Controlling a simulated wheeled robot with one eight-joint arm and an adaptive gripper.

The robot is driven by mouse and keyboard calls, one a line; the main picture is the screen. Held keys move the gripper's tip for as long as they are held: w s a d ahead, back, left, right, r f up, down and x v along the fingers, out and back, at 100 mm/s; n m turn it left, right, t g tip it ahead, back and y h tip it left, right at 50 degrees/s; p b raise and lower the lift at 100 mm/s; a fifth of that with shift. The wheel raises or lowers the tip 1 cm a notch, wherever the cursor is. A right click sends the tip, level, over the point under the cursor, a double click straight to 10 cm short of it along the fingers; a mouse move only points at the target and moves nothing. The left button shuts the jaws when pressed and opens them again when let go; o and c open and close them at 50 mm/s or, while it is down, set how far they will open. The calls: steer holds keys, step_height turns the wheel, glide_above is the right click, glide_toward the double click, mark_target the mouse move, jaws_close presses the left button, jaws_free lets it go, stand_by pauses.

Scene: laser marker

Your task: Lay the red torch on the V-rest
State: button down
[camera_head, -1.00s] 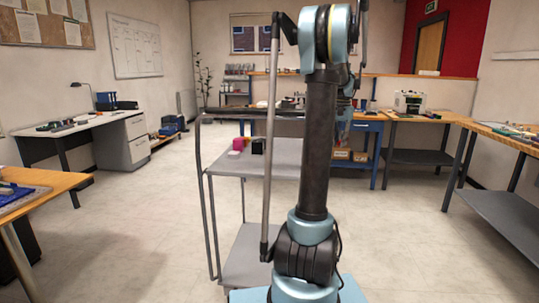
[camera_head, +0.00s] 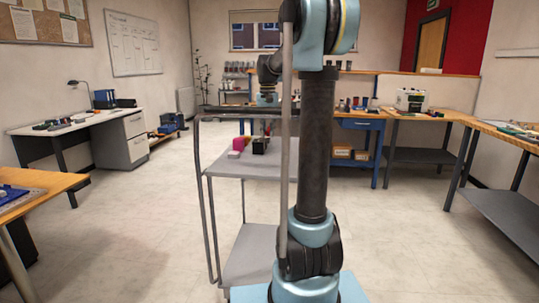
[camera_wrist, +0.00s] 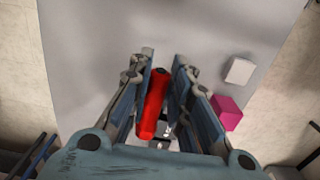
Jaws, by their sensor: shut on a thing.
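The red torch (camera_wrist: 153,104) lies lengthwise between the two fingers of my gripper (camera_wrist: 164,62) in the wrist view, and the gripper is shut on it. A small dark-and-white object (camera_wrist: 164,132) shows partly beneath the torch; I cannot tell whether it is the V-rest. In the head view my gripper (camera_head: 267,118) hangs above the grey trolley top, next to a black block (camera_head: 259,146). The block's shape is too small to identify as the V-rest. The gap between torch and surface cannot be judged.
The grey trolley (camera_head: 225,165) has raised rails at its left. On its top are a magenta block (camera_wrist: 228,113) and a white block (camera_wrist: 239,71), right of my gripper in the wrist view. Bare trolley top lies to the left. Workbenches (camera_head: 420,120) stand farther back.

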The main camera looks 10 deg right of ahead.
mark_target(267, 159)
steer(key=shift+a+f, duration=0.2)
steer(key=shift+a, duration=0.05)
step_height(267, 159, down, 10)
steer(key=shift+r, duration=0.25)
steer(key=c, duration=1.5)
jaws_free()
steer(key=shift+o, duration=0.2)
